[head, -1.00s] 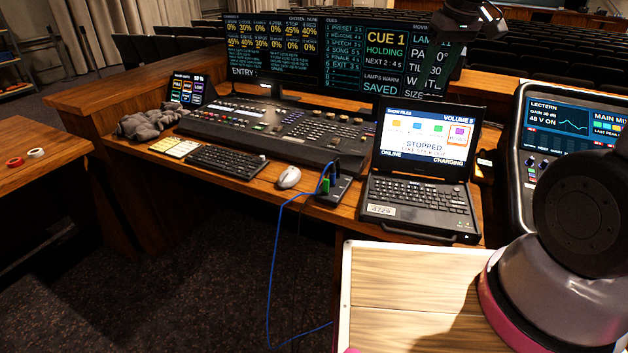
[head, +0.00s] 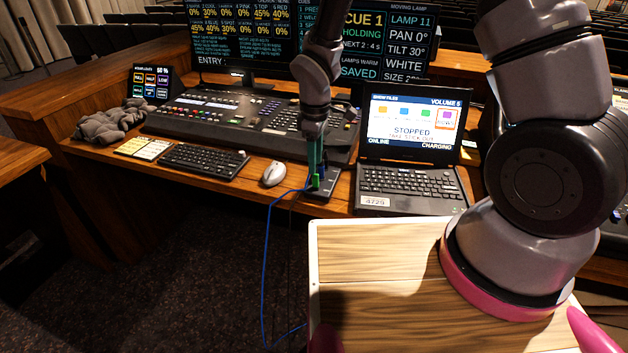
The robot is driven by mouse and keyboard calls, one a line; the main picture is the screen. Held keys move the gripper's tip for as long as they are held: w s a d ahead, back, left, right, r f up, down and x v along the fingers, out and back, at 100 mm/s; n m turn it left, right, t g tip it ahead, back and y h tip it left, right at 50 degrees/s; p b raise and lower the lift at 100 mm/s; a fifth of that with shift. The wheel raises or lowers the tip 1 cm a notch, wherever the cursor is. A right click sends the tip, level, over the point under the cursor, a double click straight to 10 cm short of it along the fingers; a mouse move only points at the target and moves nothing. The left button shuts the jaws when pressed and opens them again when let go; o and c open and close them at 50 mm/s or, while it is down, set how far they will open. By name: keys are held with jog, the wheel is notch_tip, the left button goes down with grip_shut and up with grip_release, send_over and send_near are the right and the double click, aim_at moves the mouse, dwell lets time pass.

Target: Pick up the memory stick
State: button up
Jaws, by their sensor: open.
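A small green memory stick (head: 315,181) stands upright in the black hub (head: 325,188) on the desk, between the mouse and the laptop. My gripper (head: 316,168) points down right above it, its teal fingers close to the stick's top. My gripper is open, but the view is too small to tell whether the fingers are around the stick or just over it. The fingers hide part of the hub and of the blue cable's plug. The laptop (head: 412,130) screen reads "STOPPED".
A blue cable (head: 266,235) runs from the hub down past the desk edge. A white mouse (head: 274,173) and a keyboard (head: 203,160) lie left of the hub. The lighting console (head: 235,118) stands behind, partly hidden by my arm. Grey cloth (head: 110,122) lies at the left.

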aim_at(316, 174)
jog(key=f, duration=0.6)
jog(key=shift+w+f, duration=0.2)
grip_shut()
dwell(1.3)
